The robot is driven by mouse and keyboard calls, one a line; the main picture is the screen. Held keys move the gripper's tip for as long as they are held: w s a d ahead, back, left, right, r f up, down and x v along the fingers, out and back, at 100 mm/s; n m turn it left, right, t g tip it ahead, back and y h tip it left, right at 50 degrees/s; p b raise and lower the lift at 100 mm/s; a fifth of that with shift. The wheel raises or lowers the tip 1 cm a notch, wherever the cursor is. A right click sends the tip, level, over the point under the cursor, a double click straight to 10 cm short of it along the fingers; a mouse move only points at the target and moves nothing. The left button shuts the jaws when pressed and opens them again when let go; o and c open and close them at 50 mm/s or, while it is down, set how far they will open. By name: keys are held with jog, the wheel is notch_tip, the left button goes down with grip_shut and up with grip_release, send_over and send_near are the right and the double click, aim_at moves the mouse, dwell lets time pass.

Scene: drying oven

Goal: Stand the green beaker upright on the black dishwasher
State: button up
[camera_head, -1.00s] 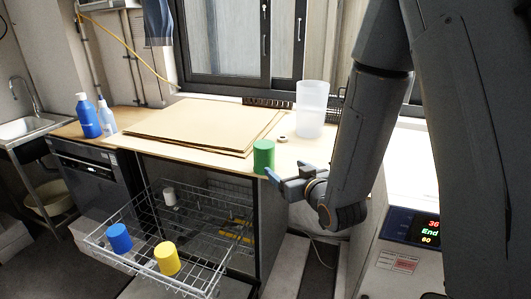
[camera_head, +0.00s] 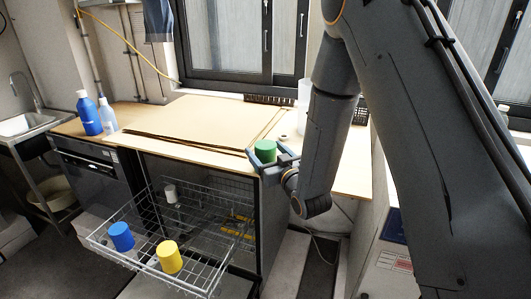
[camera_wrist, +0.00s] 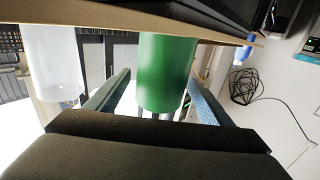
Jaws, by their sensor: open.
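The green beaker (camera_head: 265,151) stands upright near the front right corner of the pale board top (camera_head: 175,145) of a black open-fronted unit (camera_head: 268,225), which looks like the dishwasher. My gripper (camera_head: 271,160) is open at the beaker, with one finger on each side of it. In the wrist view the green beaker (camera_wrist: 166,72) lies between the open fingers of my gripper (camera_wrist: 160,88), and gaps show beside it. Contact with either finger cannot be made out.
A pulled-out wire rack (camera_head: 130,215) holds a blue beaker (camera_head: 120,236), a yellow beaker (camera_head: 168,257) and a white one (camera_head: 171,193). A translucent container (camera_head: 303,100) stands behind my arm. Brown sheets (camera_head: 205,118) cover much of the top. Blue bottles (camera_head: 88,115) stand at left.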

jog(key=shift+w+a, duration=0.15)
jog(key=c, duration=1.2)
jog(key=shift+r, duration=0.1)
notch_tip(320, 180, up, 10)
jog(key=shift+f+b, duration=0.1)
jog(key=shift+b, duration=0.9)
